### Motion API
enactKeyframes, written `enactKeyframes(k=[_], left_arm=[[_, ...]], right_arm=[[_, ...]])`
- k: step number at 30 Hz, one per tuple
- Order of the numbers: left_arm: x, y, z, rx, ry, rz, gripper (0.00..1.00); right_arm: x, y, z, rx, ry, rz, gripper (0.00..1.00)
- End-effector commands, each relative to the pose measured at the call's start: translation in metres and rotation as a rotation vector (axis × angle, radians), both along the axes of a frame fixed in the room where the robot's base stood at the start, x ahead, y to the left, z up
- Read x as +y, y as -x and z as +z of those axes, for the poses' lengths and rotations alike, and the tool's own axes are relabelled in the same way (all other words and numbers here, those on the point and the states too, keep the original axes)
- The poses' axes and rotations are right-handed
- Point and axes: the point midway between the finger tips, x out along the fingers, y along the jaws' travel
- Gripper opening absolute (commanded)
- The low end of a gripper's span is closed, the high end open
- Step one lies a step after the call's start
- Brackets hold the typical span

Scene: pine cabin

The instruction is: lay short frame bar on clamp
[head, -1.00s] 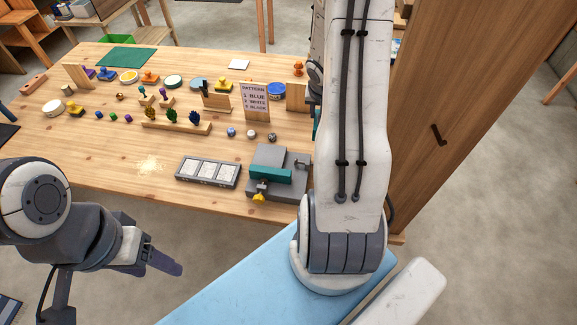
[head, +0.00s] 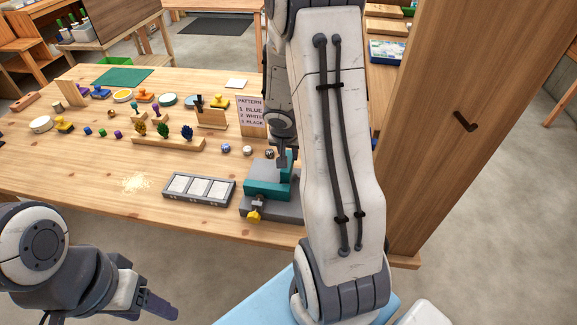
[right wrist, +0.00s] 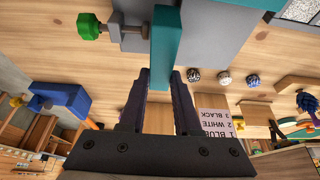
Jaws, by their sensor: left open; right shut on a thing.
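The clamp (head: 272,212) is a grey block near the table's front edge, with a yellow knob at its front. A teal piece (head: 262,189) lies across it. My right gripper (head: 281,152) is shut on the short frame bar (head: 284,163), a second teal piece, over the clamp's far right part. In the right wrist view the bar (right wrist: 166,45) runs from my right fingertips (right wrist: 160,76) across the grey clamp (right wrist: 215,40), beside a screw with a green knob. I cannot tell whether it touches. My left gripper (head: 155,303) is open and empty, in front of the table.
A grey tray with pale panels (head: 198,189) lies left of the clamp. Several small balls (head: 247,150) and a pattern card (head: 251,112) stand behind. Stamps and wooden holders fill the back. My right arm hides the clamp's right side. A wooden cabinet (head: 470,110) stands right.

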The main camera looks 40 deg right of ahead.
Motion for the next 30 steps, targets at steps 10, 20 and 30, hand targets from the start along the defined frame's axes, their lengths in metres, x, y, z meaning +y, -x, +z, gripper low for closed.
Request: enactKeyframes(k=[10,20,30], left_arm=[[0.000,0.000,-0.022,0.001,-0.001,0.000,0.61],[0.000,0.000,-0.026,0.001,-0.001,0.000,0.61],[0.000,0.000,-0.025,0.000,0.000,0.000,0.61]], right_arm=[[-0.001,0.001,-0.030,0.000,-0.001,-0.002,0.00],[-0.001,0.001,-0.033,0.000,-0.001,-0.001,0.43],[-0.001,0.001,-0.033,0.000,-0.001,-0.001,0.61]])
